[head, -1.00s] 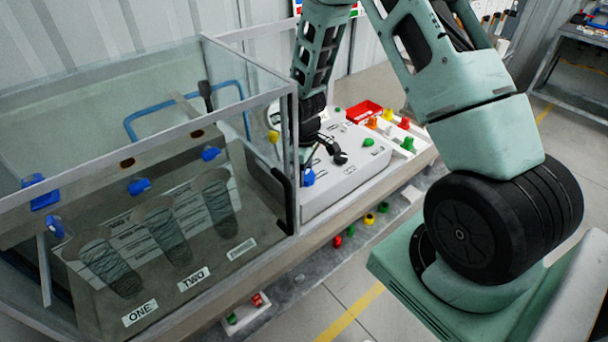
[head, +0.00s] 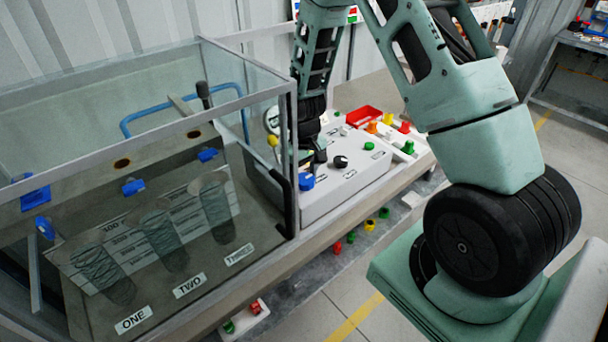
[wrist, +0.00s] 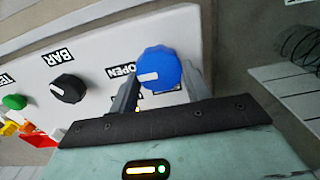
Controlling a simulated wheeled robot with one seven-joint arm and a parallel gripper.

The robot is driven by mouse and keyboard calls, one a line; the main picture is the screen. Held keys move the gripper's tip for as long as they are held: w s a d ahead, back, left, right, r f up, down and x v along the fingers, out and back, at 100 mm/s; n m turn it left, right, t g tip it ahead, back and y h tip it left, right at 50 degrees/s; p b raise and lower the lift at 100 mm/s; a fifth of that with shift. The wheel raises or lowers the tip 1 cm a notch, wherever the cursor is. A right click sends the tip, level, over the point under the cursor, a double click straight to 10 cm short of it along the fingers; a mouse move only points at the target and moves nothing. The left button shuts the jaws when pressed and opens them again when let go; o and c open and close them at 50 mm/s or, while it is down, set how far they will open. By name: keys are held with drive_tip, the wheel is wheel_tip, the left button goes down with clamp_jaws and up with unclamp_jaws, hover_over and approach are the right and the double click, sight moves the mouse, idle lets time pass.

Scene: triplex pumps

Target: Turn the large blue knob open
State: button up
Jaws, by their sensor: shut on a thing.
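The large blue knob (head: 306,182) sits on the front left of the white control box, and it shows large in the wrist view (wrist: 158,66). Its white mark points to the left in the wrist view, toward the "OPEN" label (wrist: 121,70). Another label below the knob is partly hidden. My gripper (wrist: 161,74) has one finger on each side of the knob and is shut on it. In the head view my gripper (head: 314,160) comes down from above at the knob, partly hidden by my wrist.
A black knob (head: 341,161) and a green knob (head: 369,146) are on the white box (head: 350,180). A clear-walled tank (head: 291,150) stands close on the left. A red tray (head: 361,116) and several coloured knobs lie behind and to the right.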

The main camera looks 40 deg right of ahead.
sight(304, 177)
drive_tip(key=o, duration=1)
wheel_tip(304, 177, up, 18)
drive_tip(key=b, duration=0.3)
drive_tip(key=shift+f, duration=0.25)
